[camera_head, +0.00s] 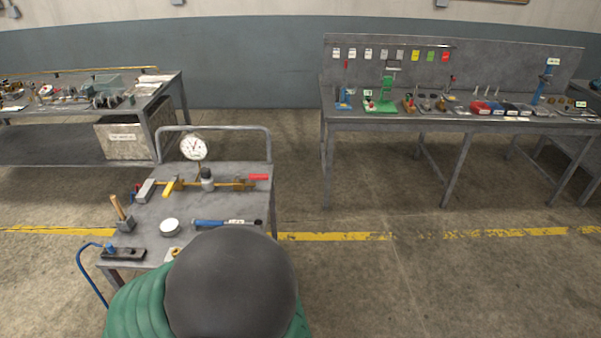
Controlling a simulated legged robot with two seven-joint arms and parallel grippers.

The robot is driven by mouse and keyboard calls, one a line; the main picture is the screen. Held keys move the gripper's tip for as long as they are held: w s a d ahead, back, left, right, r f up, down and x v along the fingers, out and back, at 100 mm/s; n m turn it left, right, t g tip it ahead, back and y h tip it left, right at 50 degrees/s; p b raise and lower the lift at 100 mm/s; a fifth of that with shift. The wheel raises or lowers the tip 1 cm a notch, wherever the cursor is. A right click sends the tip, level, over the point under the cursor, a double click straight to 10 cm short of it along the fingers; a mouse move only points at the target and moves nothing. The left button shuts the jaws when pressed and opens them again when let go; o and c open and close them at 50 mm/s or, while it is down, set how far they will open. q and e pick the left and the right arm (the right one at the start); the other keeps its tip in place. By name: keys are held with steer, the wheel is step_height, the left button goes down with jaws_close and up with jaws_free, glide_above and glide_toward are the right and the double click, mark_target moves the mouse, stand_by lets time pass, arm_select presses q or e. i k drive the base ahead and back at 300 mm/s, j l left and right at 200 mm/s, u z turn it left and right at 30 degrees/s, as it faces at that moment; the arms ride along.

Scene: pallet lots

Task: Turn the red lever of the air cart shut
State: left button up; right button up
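The air cart (205,208) is a grey metal cart with a rail handle at its back, standing left of centre. A brass pipe line runs across its top. The red lever (258,177) is at the right end of that line and appears to lie along it. A yellow lever (169,187) is at the left end, angled across the line. A round white gauge (194,148) stands above the pipe. Neither of my grippers is in view. The cart's front right part is hidden behind a dark dome.
The dark dome (232,285) over green ribbed material fills the bottom centre; I cannot tell what it is. A blue-handled tool (215,223), a white round tin (170,228) and a wooden-handled tool (120,210) lie on the cart. Workbenches stand behind left and right. Floor at right is clear.

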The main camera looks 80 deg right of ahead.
mark_target(250, 177)
steer(key=z, duration=2.4)
steer(key=i+l+u, duration=0.25)
